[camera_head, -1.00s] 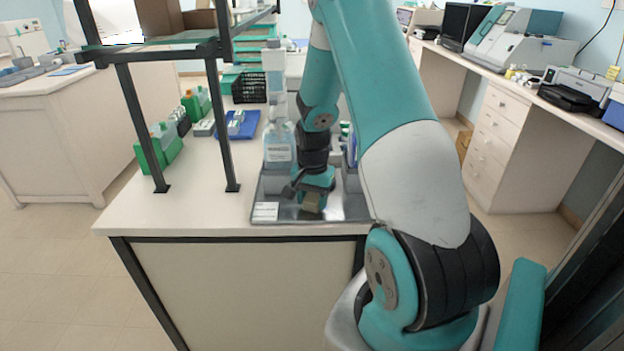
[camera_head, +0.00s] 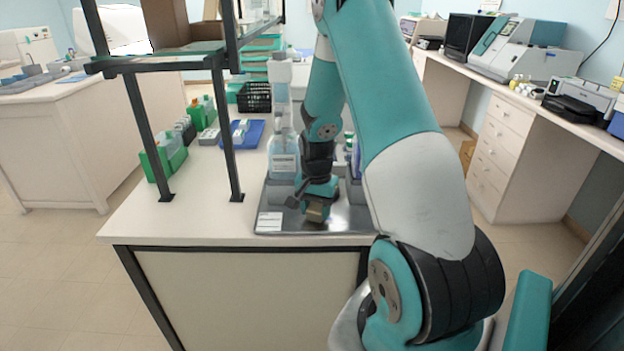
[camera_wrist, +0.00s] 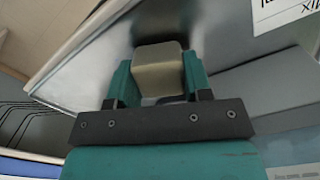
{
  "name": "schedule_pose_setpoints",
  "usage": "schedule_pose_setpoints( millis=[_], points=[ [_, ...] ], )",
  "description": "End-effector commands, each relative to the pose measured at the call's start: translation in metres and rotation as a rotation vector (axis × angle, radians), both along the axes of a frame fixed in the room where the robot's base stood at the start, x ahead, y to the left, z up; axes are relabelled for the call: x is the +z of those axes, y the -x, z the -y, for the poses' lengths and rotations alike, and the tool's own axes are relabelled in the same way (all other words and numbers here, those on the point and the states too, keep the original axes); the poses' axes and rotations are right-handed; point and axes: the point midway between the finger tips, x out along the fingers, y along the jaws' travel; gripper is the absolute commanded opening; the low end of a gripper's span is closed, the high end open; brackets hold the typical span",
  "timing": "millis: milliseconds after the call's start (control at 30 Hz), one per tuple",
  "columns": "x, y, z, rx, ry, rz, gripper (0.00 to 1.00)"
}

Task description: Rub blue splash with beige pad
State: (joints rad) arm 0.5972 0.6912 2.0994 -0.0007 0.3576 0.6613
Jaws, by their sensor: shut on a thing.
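My gripper (camera_head: 317,207) is shut on the beige pad (camera_head: 315,214), low over the metal tray (camera_head: 340,222) at the front of the white bench. In the wrist view the pad (camera_wrist: 158,70) sits between my teal fingers, its outer face towards the tray (camera_wrist: 100,68). I cannot tell whether the pad touches the tray. A dark, blurred patch shows on the tray beyond the pad in the wrist view. No blue splash can be made out in either view.
A clear bottle (camera_head: 283,155) with a label stands on the tray's left, behind a white label card (camera_head: 270,221). A dark shelf frame (camera_head: 228,135), green racks (camera_head: 165,158) and a blue tray (camera_head: 243,133) are further left. The bench's front edge is close to the tray.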

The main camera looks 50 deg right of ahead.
Motion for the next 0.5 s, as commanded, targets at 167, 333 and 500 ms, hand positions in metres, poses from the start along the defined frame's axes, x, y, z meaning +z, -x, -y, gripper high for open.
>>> schedule_pose_setpoints(
  millis=[167,333,500],
  points=[
    [0.032,-0.001,0.0,0.001,0.004,0.004,0.24],
    [0.048,-0.002,-0.001,0.003,0.004,0.005,0.24],
    [0.063,-0.003,-0.002,0.005,0.004,0.006,0.24]
  ],
)
